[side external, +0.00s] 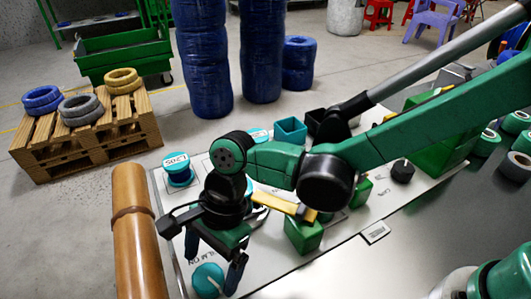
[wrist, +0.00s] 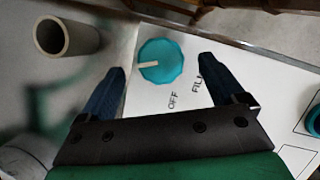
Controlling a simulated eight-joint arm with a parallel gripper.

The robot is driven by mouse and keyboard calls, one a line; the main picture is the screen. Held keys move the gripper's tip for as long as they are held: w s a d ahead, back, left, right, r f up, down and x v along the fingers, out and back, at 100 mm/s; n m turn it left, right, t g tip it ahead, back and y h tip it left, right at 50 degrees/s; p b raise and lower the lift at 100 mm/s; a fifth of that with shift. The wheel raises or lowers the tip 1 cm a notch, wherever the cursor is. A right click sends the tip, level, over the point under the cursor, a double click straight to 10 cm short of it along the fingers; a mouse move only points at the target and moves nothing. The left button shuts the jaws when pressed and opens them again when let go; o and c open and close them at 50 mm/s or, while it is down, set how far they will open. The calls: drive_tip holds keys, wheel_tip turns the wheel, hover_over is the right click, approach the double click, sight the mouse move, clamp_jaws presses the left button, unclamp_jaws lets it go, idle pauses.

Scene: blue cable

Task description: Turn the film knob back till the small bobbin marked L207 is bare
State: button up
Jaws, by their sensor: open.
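The film knob (wrist: 168,72) is a faceted teal disc with a cream pointer bar aimed left in the wrist view. The words OFF and FILM are printed beside it. It also shows in the side view (side external: 207,281). My gripper (wrist: 162,67) is open, with one blue finger on each side of the knob; I see gaps between fingers and knob. In the side view my gripper (side external: 213,268) points down at the knob. A bobbin (side external: 179,170) with a teal lid and blue winding carries a label like L205. I cannot make out a label L207.
A brown cylinder (side external: 137,235) stands close left of the panel (side external: 345,240). A green block (side external: 303,234), a yellow bar (side external: 283,204) and a teal open box (side external: 290,131) sit behind and right of my gripper. A teal part (wrist: 314,120) shows at the wrist view's right edge.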

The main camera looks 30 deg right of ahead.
drive_tip(key=shift+x, duration=1.15)
drive_tip(key=shift+c, duration=0.3)
drive_tip(key=c, duration=1.2)
drive_tip(key=shift+n, duration=0.4)
drive_tip(key=n+g, duration=0.1)
drive_tip(key=n, duration=0.1)
drive_tip(key=n+h, duration=0.1)
drive_tip(key=n, duration=0.1)
drive_tip(key=shift+w+n+g, duration=0.15)
drive_tip(key=shift+n+g, duration=0.15)
drive_tip(key=shift+g, duration=0.1)
drive_tip(key=n+h, duration=0.1)
drive_tip(key=n, duration=0.1)
drive_tip(key=n+h, duration=0.1)
drive_tip(key=n, duration=0.2)
drive_tip(key=shift+a+g, duration=0.15)
drive_tip(key=shift+g, duration=0.25)
drive_tip(key=shift+n, duration=0.3)
